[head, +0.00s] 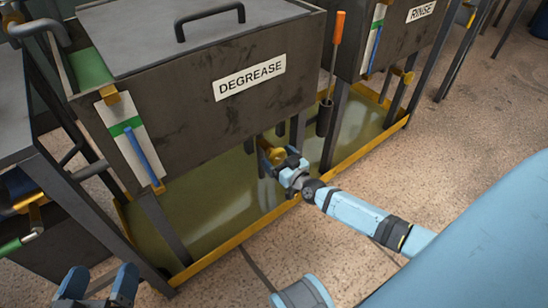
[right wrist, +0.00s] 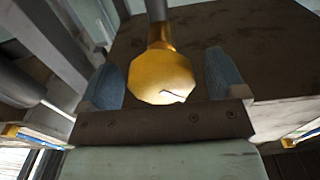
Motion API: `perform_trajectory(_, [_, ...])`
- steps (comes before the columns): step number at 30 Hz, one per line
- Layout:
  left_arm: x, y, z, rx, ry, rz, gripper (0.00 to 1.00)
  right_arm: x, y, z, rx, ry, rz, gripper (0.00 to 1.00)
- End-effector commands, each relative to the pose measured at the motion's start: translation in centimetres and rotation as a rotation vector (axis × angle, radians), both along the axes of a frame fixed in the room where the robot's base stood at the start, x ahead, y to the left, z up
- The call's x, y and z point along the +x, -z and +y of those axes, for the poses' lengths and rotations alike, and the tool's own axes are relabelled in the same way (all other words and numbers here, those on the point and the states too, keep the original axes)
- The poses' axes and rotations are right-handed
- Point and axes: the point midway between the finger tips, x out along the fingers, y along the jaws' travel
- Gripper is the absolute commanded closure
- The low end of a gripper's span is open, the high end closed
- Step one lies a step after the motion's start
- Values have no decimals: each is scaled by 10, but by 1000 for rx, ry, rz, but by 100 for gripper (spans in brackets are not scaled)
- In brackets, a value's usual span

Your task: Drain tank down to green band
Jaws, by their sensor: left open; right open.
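The dark DEGREASE tank (head: 200,115) has a white sight gauge (head: 112,112) on its front left, with a green band (head: 117,128). A blue column (head: 146,158) slants along the gauge, and its upper end is at the green band. A brass valve knob (head: 268,151) is under the tank's front. My right gripper (head: 277,159) is at this knob. In the right wrist view the knob (right wrist: 160,78) sits between the two blue fingers, which are open with visible gaps on both sides. My left gripper (head: 97,284) is open and empty at the lower left.
A RINSE tank (head: 395,35) with its own gauge (head: 371,48) stands to the right. An orange-handled tool (head: 337,40) stands in a dark holder (head: 325,118) between the tanks. A yellow-rimmed tray (head: 232,242) holds greenish liquid below. Dark legs stand near my right gripper.

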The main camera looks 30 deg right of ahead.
Motion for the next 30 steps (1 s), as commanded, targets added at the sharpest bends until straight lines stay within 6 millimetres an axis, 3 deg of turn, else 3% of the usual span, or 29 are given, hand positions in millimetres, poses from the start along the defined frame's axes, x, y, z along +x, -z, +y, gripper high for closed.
perform_trajectory(6, [4, 1, 2, 23, 1, -35, 12, 20, 1, 1, 0, 0, 0, 10])
perform_trajectory(15, [4, 1, 2, 26, 1, -38, 12, 22, 0, 2, 0, -1, 1, 10])
perform_trajectory(17, [4, 1, 2, 26, 1, -38, 12, 22, 0, 2, 0, -1, 1, 19])
perform_trajectory(22, [4, 1, 2, 26, 1, -38, 12, 22, 0, 2, 0, 0, 0, 58])
perform_trajectory(30, [4, 0, 2, 25, 1, -37, 12, 22, 0, 2, 18, 0, 1, 59])
